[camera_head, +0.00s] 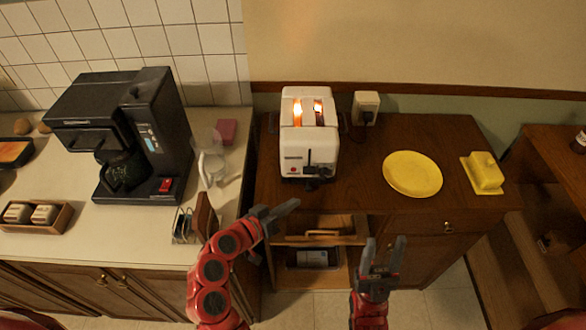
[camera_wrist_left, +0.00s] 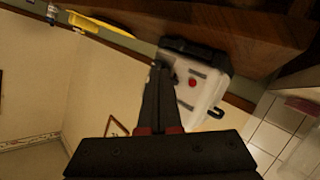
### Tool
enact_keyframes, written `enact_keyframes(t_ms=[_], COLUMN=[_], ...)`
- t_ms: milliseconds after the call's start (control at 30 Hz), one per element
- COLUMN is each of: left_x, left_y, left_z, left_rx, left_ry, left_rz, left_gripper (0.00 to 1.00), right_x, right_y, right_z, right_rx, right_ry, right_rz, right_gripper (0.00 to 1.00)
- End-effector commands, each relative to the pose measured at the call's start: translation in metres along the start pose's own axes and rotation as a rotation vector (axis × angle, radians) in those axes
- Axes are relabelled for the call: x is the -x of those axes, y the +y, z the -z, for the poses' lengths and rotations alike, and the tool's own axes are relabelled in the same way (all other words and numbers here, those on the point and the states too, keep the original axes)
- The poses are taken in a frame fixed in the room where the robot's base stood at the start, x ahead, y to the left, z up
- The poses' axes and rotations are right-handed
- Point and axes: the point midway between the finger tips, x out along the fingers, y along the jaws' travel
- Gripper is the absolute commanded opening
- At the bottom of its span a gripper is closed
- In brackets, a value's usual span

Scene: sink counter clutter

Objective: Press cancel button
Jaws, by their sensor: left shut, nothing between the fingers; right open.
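A white toaster (camera_head: 308,139) stands upright on the dark wooden cabinet, its two slots glowing orange. Its front has a dark lever and a small red button (camera_head: 292,170). In the left wrist view the toaster (camera_wrist_left: 203,82) appears tilted, with the red button (camera_wrist_left: 192,82) on its front face. My left gripper (camera_head: 292,206) is shut and empty, in front of and below the toaster, apart from it in the head view. Its shut fingers (camera_wrist_left: 163,68) point toward the toaster front in the wrist view. My right gripper (camera_head: 384,242) is open and empty in front of the cabinet.
A yellow plate (camera_head: 412,174) and a yellow butter dish (camera_head: 484,173) sit right of the toaster. A wall outlet (camera_head: 366,107) is behind it. A black coffee maker (camera_head: 127,135), a clear glass item (camera_head: 211,165) and a small rack (camera_head: 184,226) stand on the left counter.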

Motion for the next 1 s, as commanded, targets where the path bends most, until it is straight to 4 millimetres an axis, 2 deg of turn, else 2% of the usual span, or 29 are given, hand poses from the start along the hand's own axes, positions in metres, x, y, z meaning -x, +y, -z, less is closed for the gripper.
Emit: enact_keyframes(t_ms=[367, 500, 700, 1000], left_x=[-0.035, -0.047, -0.054, -0.055], left_y=[-0.026, -0.036, -0.041, -0.041], left_z=[0.029, 0.033, 0.040, 0.042], left_rx=[0.000, -0.004, -0.002, -0.001], left_ry=[-0.001, 0.002, 0.002, 0.002], left_rz=[0.001, 0.002, 0.002, 0.002], left_gripper=[0.00, 0.00, 0.00, 0.00], right_x=[-0.016, -0.004, -0.001, -0.001], right_y=[0.001, 0.000, 0.000, 0.000], right_z=[0.003, 0.001, 0.000, 0.000], right_rx=[0.000, 0.000, 0.000, 0.000], right_ry=[0.000, 0.000, 0.000, 0.000], right_rz=[0.000, 0.000, 0.000, 0.000], right_gripper=[0.50, 0.50, 0.50, 0.50])
